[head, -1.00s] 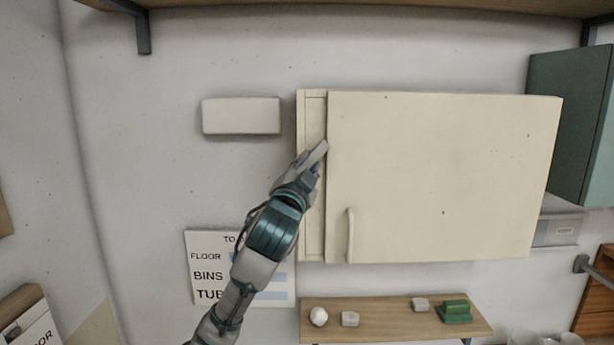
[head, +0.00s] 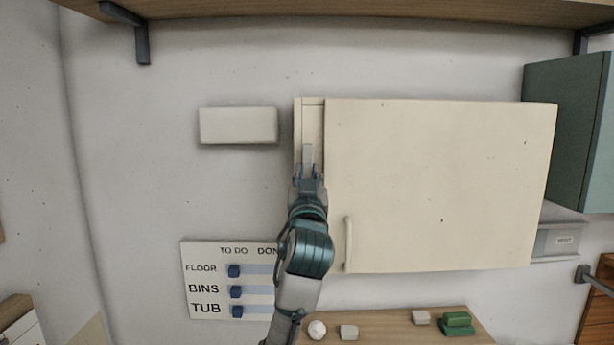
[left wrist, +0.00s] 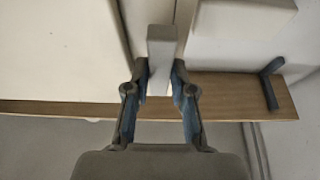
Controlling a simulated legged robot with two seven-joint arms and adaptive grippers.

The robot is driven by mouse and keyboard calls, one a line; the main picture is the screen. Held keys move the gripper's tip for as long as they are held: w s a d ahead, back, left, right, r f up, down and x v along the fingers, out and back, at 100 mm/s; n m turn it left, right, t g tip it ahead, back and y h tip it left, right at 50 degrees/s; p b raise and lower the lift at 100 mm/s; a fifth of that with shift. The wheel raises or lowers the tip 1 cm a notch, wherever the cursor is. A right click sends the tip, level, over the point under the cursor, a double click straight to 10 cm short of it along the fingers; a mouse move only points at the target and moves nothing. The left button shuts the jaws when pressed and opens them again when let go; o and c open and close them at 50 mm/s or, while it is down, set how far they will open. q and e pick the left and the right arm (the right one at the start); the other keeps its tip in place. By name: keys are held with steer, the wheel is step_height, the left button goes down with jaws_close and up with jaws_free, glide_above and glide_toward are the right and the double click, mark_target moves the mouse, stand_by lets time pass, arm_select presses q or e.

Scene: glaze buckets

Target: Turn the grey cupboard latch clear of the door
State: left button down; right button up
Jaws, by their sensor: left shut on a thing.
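The grey latch (head: 308,154) is a short bar on the cream strip (head: 312,118) at the left of the cupboard door (head: 440,180). It points straight up and lies beside the door's left edge, not across it. My left gripper (head: 308,172) comes from below and is shut on the latch's lower part. In the left wrist view, the latch (left wrist: 161,50) stands between the two fingers of my left gripper (left wrist: 160,76), and its lower end is partly hidden. The door is closed, with a cream handle (head: 348,244) low at its left side. My right gripper is out of view.
A pale box (head: 238,126) is on the wall left of the cupboard. A to-do board (head: 205,262) hangs below left. A wooden shelf (head: 385,325) with small items is below, and a green cabinet (head: 565,130) at right.

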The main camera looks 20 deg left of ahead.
arm_select(q)
steer(key=shift+w+f+n, duration=0.1)
steer(key=shift+f+n, duration=0.1)
steer(key=shift+n, duration=0.1)
steer(key=c, duration=1)
jaws_free()
steer(key=shift+d+r, duration=0.1)
steer(key=v, duration=1.2)
steer(key=shift+w+d, duration=0.1)
steer(key=shift+d, duration=0.05)
